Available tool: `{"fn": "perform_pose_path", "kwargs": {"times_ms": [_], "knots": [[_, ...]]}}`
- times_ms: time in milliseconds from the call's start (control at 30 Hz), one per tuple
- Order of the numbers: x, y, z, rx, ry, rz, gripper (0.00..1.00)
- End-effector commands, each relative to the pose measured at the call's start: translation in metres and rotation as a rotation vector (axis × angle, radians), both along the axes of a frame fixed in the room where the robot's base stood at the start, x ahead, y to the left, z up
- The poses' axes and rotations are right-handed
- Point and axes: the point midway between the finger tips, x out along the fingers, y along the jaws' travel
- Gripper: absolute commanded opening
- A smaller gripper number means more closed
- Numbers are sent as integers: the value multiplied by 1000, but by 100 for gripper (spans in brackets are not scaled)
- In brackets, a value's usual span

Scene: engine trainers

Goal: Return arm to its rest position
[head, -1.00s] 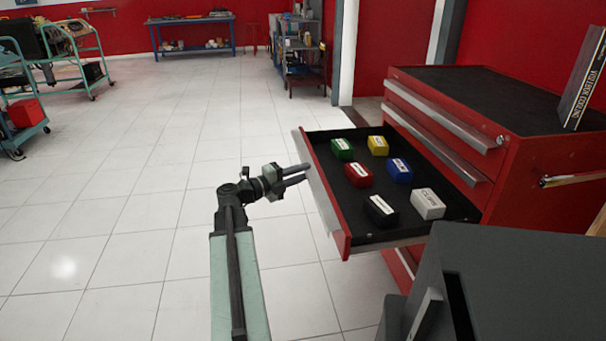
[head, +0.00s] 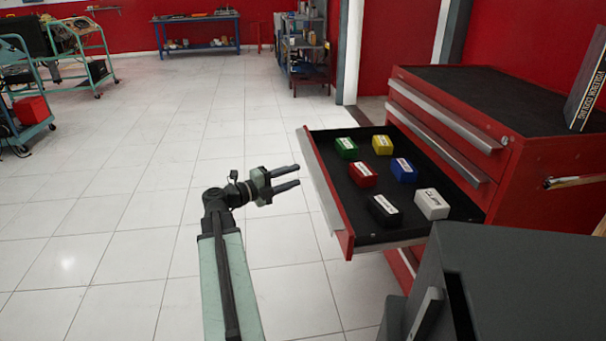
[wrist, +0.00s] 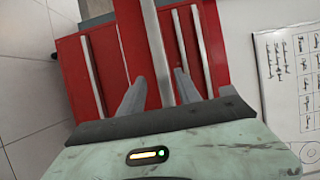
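My gripper (head: 298,177) is in the head view, left of the open drawer (head: 327,194) and apart from it. Its two fingers are spread with nothing between them. In the wrist view my gripper (wrist: 158,88) also shows two parted fingers, with the red cabinet's drawer fronts and a metal handle strip behind them. My arm reaches up from the bottom of the head view and bends right at the wrist.
The red cabinet (head: 560,170) stands at right, its drawer holding green, yellow, red, blue, black and white boxes. A dark grey block (head: 520,270) fills the lower right. A teal cart (head: 35,108) stands far left. The tiled floor left of my arm is clear.

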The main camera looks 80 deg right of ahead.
Motion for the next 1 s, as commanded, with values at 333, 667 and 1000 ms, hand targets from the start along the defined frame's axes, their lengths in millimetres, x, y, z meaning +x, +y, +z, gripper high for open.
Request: {"fn": "perform_pose_path", "kwargs": {"times_ms": [333,667,1000], "knots": [[17,17,0,0,0,0,40],[17,16,0,0,0,0,40],[204,85,7,-20,23,309,40]]}}
